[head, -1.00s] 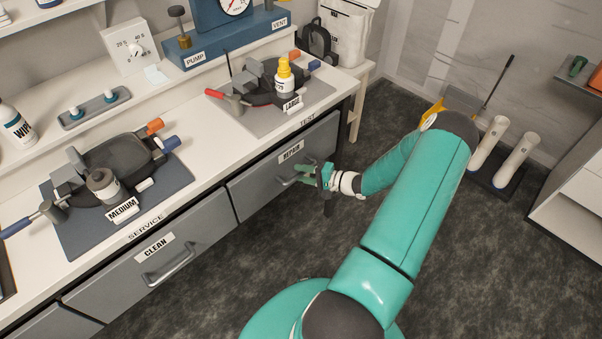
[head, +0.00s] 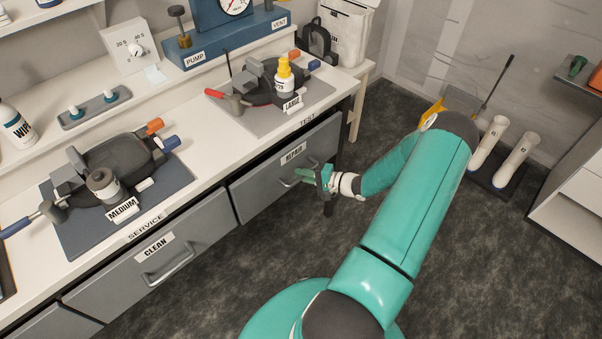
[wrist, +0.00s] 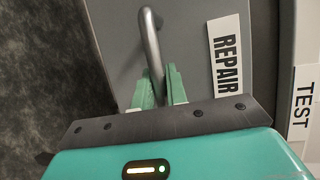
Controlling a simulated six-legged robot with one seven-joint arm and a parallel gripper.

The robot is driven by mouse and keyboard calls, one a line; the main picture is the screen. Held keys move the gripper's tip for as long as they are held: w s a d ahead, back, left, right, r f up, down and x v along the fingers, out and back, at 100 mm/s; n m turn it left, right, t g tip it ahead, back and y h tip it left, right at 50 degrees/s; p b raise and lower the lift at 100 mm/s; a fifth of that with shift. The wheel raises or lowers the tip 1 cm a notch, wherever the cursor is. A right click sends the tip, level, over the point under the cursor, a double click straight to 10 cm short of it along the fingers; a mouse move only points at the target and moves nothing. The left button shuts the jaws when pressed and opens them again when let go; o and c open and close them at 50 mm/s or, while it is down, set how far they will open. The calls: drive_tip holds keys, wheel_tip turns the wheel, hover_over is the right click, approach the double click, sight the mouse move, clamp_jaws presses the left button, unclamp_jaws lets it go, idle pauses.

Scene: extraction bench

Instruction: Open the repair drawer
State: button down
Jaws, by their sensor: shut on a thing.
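The grey repair drawer (head: 262,192) is under the far end of the bench, with a white REPAIR label (head: 293,153). Its front stands slightly out from the bench. My gripper (head: 306,175) is at the drawer's metal bar handle (wrist: 151,45). In the wrist view, the green fingers of my gripper (wrist: 160,85) are on either side of the handle bar and shut on it. The REPAIR label (wrist: 229,57) is right of the fingers there. The inside of the drawer is not visible.
The grey CLEAN drawer (head: 205,235) is nearer, left of the repair drawer. The benchtop (head: 205,150) holds a MEDIUM device, a LARGE device and a yellow-capped bottle (head: 284,77). Dark floor (head: 240,275) in front of the drawers is clear. White cylinders (head: 502,155) stand at right.

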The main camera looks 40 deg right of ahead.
drive_tip(key=s, duration=3)
drive_tip(key=shift+s+d, duration=0.25)
drive_tip(key=shift+d, duration=0.2)
drive_tip(key=c, duration=1.4)
unclamp_jaws()
drive_tip(key=shift+s, duration=0.1)
drive_tip(key=v, duration=1.3)
drive_tip(key=shift+s+d, duration=0.2)
drive_tip(key=shift+s, duration=0.05)
drive_tip(key=shift+r, duration=0.15)
